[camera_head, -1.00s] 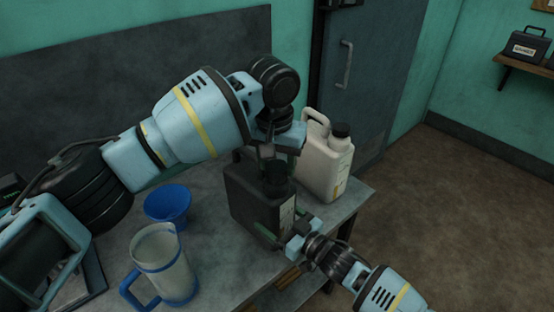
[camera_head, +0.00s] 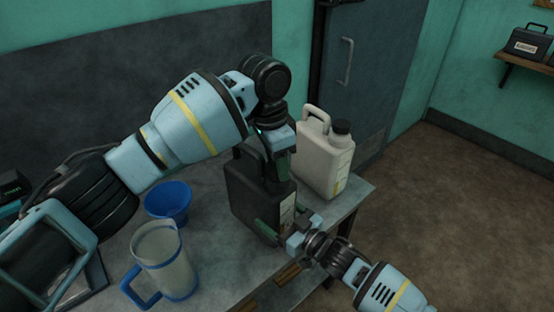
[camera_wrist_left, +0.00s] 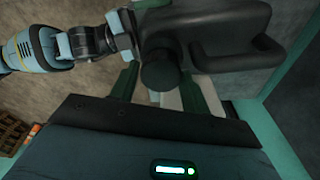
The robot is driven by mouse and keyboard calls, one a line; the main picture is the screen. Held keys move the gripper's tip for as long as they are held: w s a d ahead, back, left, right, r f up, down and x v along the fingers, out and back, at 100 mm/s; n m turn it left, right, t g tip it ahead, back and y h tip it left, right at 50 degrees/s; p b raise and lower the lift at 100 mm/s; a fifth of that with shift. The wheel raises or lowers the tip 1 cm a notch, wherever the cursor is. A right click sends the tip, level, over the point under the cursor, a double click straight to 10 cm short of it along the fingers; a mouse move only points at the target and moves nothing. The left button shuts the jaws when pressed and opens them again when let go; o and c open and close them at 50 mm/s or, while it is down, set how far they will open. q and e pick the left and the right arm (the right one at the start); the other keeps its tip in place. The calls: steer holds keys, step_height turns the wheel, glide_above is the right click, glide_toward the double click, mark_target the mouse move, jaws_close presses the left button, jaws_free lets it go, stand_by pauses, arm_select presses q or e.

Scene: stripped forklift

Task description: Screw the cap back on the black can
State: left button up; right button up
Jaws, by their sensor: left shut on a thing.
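The black can (camera_head: 250,201) stands upright on the table, its handle at the top left. My left gripper (camera_head: 281,174) points down over the can's neck, its fingers shut on the dark round cap (camera_wrist_left: 160,71), which shows between them in the left wrist view. In the head view the fingers hide the cap, and how far it sits on the neck cannot be seen. My right gripper (camera_head: 285,222) reaches in from the lower right with its fingers on either side of the can's lower right edge, shut on the can.
A white can (camera_head: 325,163) with a black cap stands close behind, to the right. A blue funnel (camera_head: 168,200) and a clear jug (camera_head: 165,262) with blue trim stand at the left. The table's edge (camera_head: 350,205) is close at the right.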

arm_select(q)
steer(key=m, duration=0.7)
steer(key=shift+w+g, duration=0.1)
steer(key=shift+g, duration=0.3)
steer(key=m, duration=0.7)
steer(key=shift+g+y, duration=0.3)
steer(key=shift+g, duration=0.1)
steer(key=m, duration=0.7)
steer(key=shift+w+y, duration=0.15)
steer(key=shift+y, duration=0.25)
steer(key=m, duration=0.7)
steer(key=shift+y, duration=0.4)
steer(key=o, duration=0.9)
steer(key=shift+w, duration=0.1)
